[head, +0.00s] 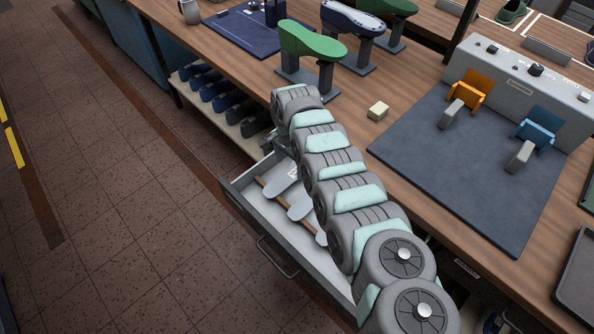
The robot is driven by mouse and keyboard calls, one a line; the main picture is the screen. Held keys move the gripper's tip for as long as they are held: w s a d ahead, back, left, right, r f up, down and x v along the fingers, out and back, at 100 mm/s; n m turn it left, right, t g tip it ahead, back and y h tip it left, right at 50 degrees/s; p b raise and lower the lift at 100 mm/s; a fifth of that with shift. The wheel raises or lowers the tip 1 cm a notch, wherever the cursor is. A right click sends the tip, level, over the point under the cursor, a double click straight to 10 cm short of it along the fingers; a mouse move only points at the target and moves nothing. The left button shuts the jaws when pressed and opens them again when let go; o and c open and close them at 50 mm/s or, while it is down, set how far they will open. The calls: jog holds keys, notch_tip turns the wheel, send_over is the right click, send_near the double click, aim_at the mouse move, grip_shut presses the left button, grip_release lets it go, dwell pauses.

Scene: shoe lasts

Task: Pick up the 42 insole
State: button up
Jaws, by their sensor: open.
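Several pale grey insoles lie in the open drawer (240,192), with brown strips or dividers between them. One insole (283,180) is at the far end, another (301,207) is in the middle, and a third (321,238) is nearer, partly behind my arm. No size number is readable, so I cannot tell which is the 42. My gripper (283,143) hangs down at the drawer's far end, mostly hidden by my own arm. Its fingertips are hard to make out; it looks open, with nothing seen in it.
Green shoe lasts (312,40) on stands and a dark blue one (352,20) stand on the bench above. A small cream block (378,111) and a grey mat (470,165) lie on the bench. Shoes fill a shelf (222,107) below. The floor to the left is clear.

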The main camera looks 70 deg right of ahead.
aim_at(289, 177)
jog(key=f+b, duration=0.1)
jog(key=f, duration=0.1)
jog(key=a+f+b, duration=0.1)
jog(key=f, duration=0.1)
jog(key=shift+f, duration=0.2)
jog(key=shift+w+d+r, duration=0.1)
jog(key=shift+f+p, duration=0.2)
jog(key=shift+p, duration=0.2)
jog(key=c, duration=1.4)
jog(key=shift+c, duration=0.2)
